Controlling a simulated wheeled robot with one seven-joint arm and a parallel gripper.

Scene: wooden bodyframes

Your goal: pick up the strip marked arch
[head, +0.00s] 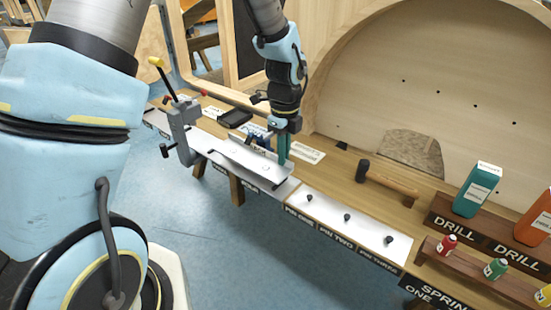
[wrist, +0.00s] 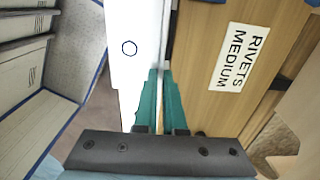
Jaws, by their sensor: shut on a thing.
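A pale metal strip (head: 262,172) lies near the front edge of the wooden bench, left of the three pins. In the wrist view it is a white piece (wrist: 125,80) with a round hole, running along the left of my fingers. I cannot read the word arch on it. My gripper (head: 283,150) points down at the strip's back edge. In the wrist view its teal fingers (wrist: 162,75) are close together, shut at the edge of the white piece. The grip contact is partly hidden, and I cannot tell whether the strip is clear of the bench.
A grey clamp (head: 180,130) stands to the left. A white panel with dark pins (head: 347,217), a hammer (head: 390,183) and bottles (head: 477,190) are to the right. A rivets label (wrist: 240,57) lies beside my fingers. A large wooden arched frame (head: 420,80) stands behind.

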